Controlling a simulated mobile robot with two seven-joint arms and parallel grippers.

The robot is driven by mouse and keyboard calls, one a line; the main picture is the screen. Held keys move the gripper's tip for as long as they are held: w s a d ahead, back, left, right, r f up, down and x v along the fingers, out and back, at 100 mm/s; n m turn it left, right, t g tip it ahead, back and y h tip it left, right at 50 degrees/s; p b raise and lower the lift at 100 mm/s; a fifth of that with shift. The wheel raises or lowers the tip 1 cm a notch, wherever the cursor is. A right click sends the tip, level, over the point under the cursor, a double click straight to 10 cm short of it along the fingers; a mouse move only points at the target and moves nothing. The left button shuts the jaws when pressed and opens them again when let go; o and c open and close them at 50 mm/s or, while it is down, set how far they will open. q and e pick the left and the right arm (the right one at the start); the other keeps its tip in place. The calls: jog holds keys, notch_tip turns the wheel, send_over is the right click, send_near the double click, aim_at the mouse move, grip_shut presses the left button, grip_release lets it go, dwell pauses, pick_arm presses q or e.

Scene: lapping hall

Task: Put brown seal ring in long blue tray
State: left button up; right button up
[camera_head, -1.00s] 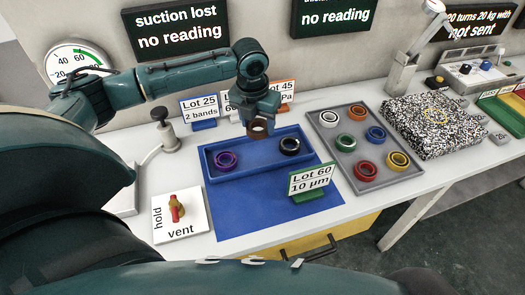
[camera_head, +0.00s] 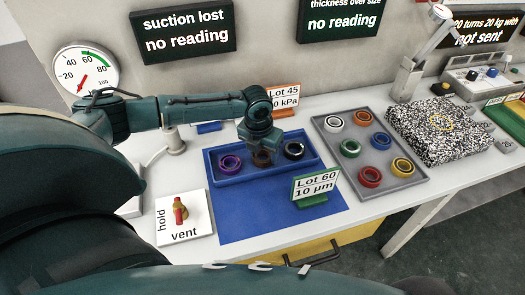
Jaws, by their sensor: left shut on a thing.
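The brown seal ring (camera_head: 262,158) is at my left gripper (camera_head: 262,150), which is shut on it. The ring is low, inside the outline of the long blue tray (camera_head: 232,177), between a purple ring (camera_head: 230,163) and a black ring (camera_head: 294,150). The gripper hides part of the brown ring, and I cannot tell whether it touches the tray floor. The tray stands at the back of a blue mat (camera_head: 275,217). My right gripper is not in view.
A grey tray (camera_head: 402,187) with several coloured rings stands to the right. A Lot 60 sign (camera_head: 315,186) stands in front of the blue tray. A hold/vent valve plate (camera_head: 183,217) is at front left. The mat's front left is clear.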

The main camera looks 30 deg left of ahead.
aim_at(259, 160)
pick_arm(q)
jog(key=o, duration=1)
jog(key=shift+f, duration=0.1)
jog(key=r, duration=0.4)
jog(key=s+r, duration=0.1)
jog(key=r, duration=0.7)
jog(key=shift+s+d+r, duration=0.1)
jog(key=shift+s, duration=0.3)
